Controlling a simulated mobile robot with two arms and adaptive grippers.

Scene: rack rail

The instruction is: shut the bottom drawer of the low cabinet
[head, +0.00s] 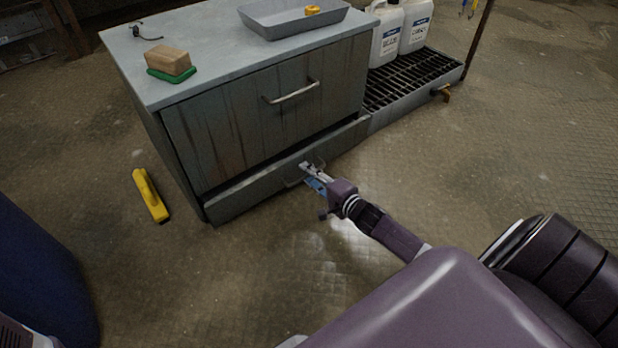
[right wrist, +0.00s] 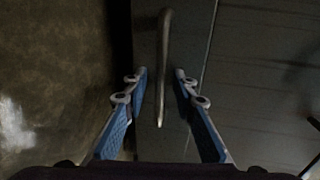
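The low cabinet (head: 240,120) is grey with a worn front. Its bottom drawer (head: 250,192) stands out a little, with a dark gap along its top edge. The drawer's bar handle (head: 290,183) is partly hidden by my right gripper (head: 313,169) in the head view. In the right wrist view, the handle (right wrist: 164,60) runs between the two blue fingers of that gripper (right wrist: 160,85). The fingers are apart, with space on both sides of the bar. My left gripper is not in view.
The upper drawer's handle (head: 291,91) juts out above. A yellow brush-like tool (head: 150,195) lies on the floor left of the cabinet. White jugs (head: 402,30) stand on a low grated platform (head: 415,80) at the right. The floor before the drawer looks clear.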

